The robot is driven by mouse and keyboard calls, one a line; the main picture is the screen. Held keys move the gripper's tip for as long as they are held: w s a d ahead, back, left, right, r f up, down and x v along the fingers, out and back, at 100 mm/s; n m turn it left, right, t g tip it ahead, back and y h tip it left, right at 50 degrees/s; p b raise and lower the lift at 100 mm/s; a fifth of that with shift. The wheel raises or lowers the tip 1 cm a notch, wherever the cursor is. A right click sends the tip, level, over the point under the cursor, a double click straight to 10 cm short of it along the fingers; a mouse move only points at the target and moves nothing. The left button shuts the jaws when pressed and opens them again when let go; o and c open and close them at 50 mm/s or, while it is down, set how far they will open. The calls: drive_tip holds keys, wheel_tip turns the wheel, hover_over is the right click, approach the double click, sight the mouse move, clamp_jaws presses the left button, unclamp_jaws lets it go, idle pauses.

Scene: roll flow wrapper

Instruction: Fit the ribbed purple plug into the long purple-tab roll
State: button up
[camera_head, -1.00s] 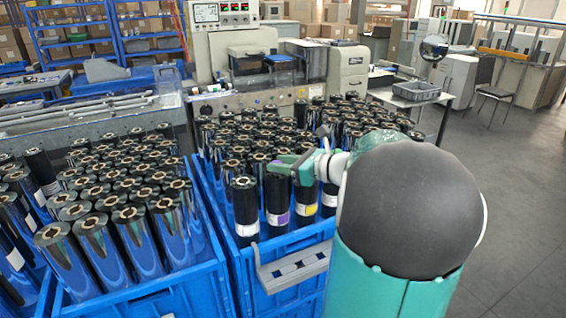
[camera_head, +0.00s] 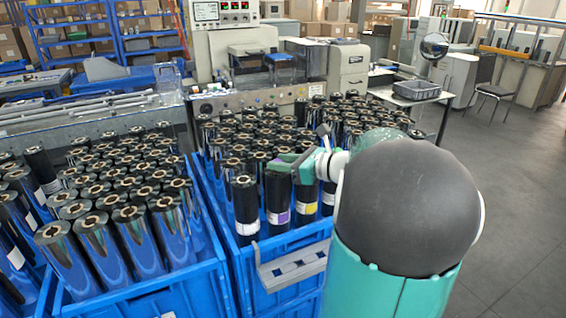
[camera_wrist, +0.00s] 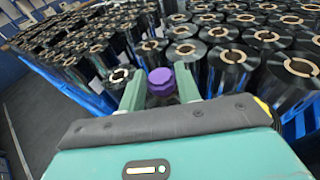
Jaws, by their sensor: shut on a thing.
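The ribbed purple plug (camera_wrist: 161,82) shows in the wrist view between the two green fingertips of my gripper (camera_wrist: 160,90), which is shut on it. The long roll with the purple tab (camera_head: 278,205) stands upright at the front of the right blue crate in the head view. My gripper (camera_head: 283,166) is over the top of this roll and hides its opening. The plug cannot be made out in the head view, and I cannot tell whether it touches the roll.
A white-labelled roll (camera_head: 245,210) stands just left and a yellow-tab roll (camera_head: 306,204) just right. A grey bracket (camera_head: 292,268) hangs on the front of the blue crate (camera_head: 240,285). Many black rolls fill the crates behind. Open floor (camera_head: 510,200) lies to the right.

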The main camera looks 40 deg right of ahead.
drive_tip(key=shift+r, duration=0.15)
drive_tip(key=shift+r, duration=0.65)
drive_tip(key=shift+r, duration=0.8)
idle(0.9)
idle(0.7)
drive_tip(key=o, duration=0.7)
drive_tip(key=shift+c, duration=0.2)
drive_tip(key=v, duration=1.1)
